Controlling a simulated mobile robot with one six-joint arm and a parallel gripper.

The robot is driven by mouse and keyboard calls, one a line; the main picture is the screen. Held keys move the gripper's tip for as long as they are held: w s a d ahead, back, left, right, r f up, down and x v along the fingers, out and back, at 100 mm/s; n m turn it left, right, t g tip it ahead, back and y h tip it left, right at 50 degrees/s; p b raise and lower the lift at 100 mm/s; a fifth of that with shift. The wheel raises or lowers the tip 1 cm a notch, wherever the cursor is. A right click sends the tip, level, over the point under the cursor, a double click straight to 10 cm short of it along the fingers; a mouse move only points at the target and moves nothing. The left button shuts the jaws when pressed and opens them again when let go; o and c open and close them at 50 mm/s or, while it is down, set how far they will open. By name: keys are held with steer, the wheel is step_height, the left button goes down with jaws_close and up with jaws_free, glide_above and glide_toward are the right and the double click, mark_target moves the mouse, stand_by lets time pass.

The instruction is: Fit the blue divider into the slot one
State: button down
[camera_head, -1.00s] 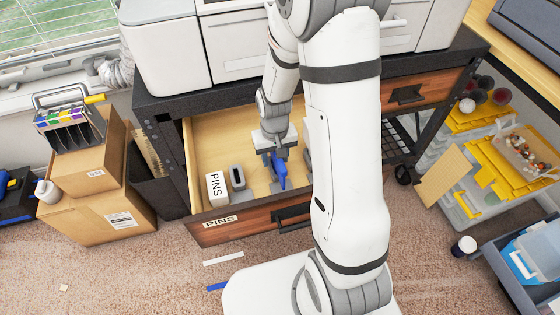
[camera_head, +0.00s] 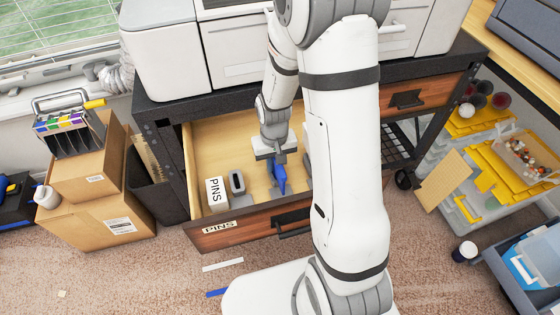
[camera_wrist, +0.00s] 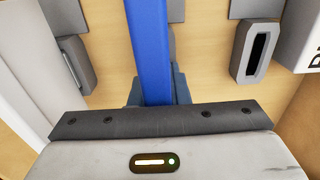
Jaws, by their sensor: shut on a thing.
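The blue divider (camera_head: 278,177) is inside the open drawer (camera_head: 207,145), held upright. It also fills the upper middle of the wrist view (camera_wrist: 149,45). My gripper (camera_head: 279,158) is shut on it; in the wrist view the dark fingers (camera_wrist: 152,92) close around its near end. A grey block with a dark narrow slot (camera_head: 237,181) stands left of the divider, apart from it; it is at upper right in the wrist view (camera_wrist: 257,52). Another grey piece (camera_wrist: 68,62) lies on the other side. Which is slot one, I cannot tell. The divider's lower edge is hard to see.
A white box marked PINS (camera_head: 217,192) stands beside the slotted block at the drawer's front left. The wooden drawer front (camera_head: 245,228) and side walls enclose the space. The printer (camera_head: 240,50) overhangs behind. My arm hides the drawer's right part.

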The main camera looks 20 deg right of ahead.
stand_by(0.3)
steer(key=shift+r+p, duration=1.9)
steer(key=shift+r, duration=0.6)
